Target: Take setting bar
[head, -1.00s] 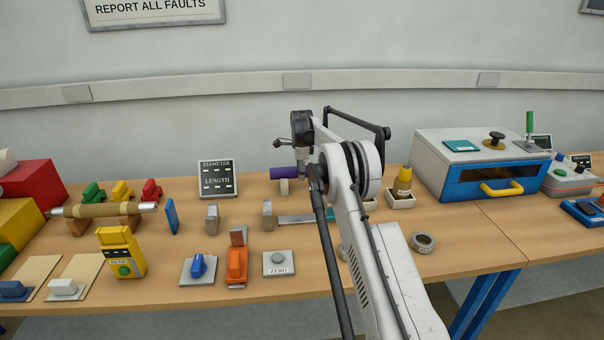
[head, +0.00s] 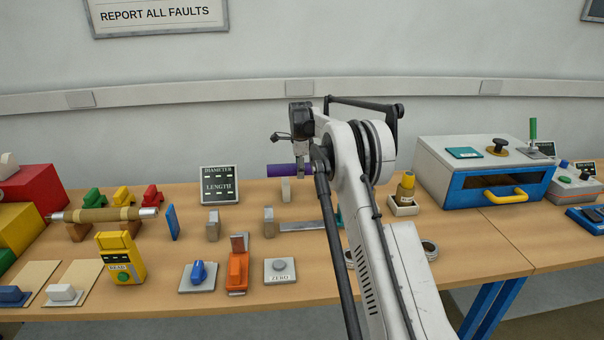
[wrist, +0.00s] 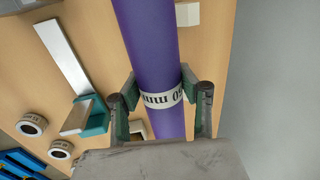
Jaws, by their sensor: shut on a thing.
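The setting bar is a purple cylinder with a white printed band that ends in "mm". In the head view the bar (head: 283,169) is level, just above a small pale support (head: 286,190). In the wrist view the bar (wrist: 148,45) runs from top to bottom between the fingers. My gripper (wrist: 160,95) is shut on it at the white band, one finger on each side. In the head view my gripper (head: 302,170) is partly hidden by my arm.
A steel bar gauge with a teal slider (wrist: 95,115) lies on the table below. Tape rolls (wrist: 32,125) are near it. A diameter and length display (head: 220,185) stands left of the bar. A blue-white box (head: 480,170) is at the right.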

